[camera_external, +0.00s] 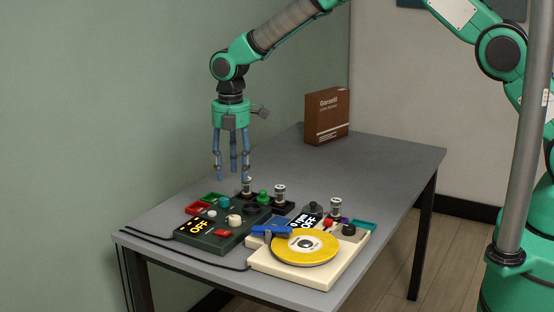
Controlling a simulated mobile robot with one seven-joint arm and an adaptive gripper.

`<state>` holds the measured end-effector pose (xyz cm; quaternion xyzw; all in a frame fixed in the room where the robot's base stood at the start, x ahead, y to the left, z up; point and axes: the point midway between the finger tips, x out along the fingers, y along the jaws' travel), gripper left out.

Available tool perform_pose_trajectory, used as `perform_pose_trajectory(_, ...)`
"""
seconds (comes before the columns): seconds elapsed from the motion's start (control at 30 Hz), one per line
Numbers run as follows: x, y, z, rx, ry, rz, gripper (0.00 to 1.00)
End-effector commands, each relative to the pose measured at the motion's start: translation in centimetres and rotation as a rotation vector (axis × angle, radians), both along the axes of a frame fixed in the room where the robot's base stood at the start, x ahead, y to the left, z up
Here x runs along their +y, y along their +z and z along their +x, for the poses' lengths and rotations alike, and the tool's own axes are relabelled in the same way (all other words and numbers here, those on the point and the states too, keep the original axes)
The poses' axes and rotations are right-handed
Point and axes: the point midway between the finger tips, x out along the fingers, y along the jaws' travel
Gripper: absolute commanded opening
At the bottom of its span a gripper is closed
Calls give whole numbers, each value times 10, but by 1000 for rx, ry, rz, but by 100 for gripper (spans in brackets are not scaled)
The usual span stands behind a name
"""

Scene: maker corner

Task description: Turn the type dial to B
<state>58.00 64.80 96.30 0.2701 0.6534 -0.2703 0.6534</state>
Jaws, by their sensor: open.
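A dark green device (215,232) on the table has a lit display reading OFF, a cream knob (234,220), a teal knob (225,201) and a red button (224,233). A cream device (292,273) beside it has a yellow disc (305,247), a second OFF display, a red knob (328,223) and a dark knob (349,230). I cannot tell which knob is the type dial; no letter B is legible. My gripper (232,175) is open and empty, fingers pointing down, above the back of the green device and apart from its knobs.
A brown box (327,116) stands at the back of the grey table (390,160). A blue tool (271,231) lies by the disc. Small trays and several metal-topped posts stand behind the devices. Black cables run to the left edge. The table's right side is clear.

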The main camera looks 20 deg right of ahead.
Motion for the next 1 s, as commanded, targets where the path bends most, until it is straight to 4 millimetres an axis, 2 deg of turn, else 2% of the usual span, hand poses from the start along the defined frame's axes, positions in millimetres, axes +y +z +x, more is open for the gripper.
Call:
perform_pose_trajectory(0.17, 0, -4, 0, 1, -1, -1, 46)
perform_pose_trajectory(0.37, 0, -19, 0, 1, -1, -1, 46)
perform_pose_trajectory(1.0, -1, -115, 0, 1, -1, -1, 46)
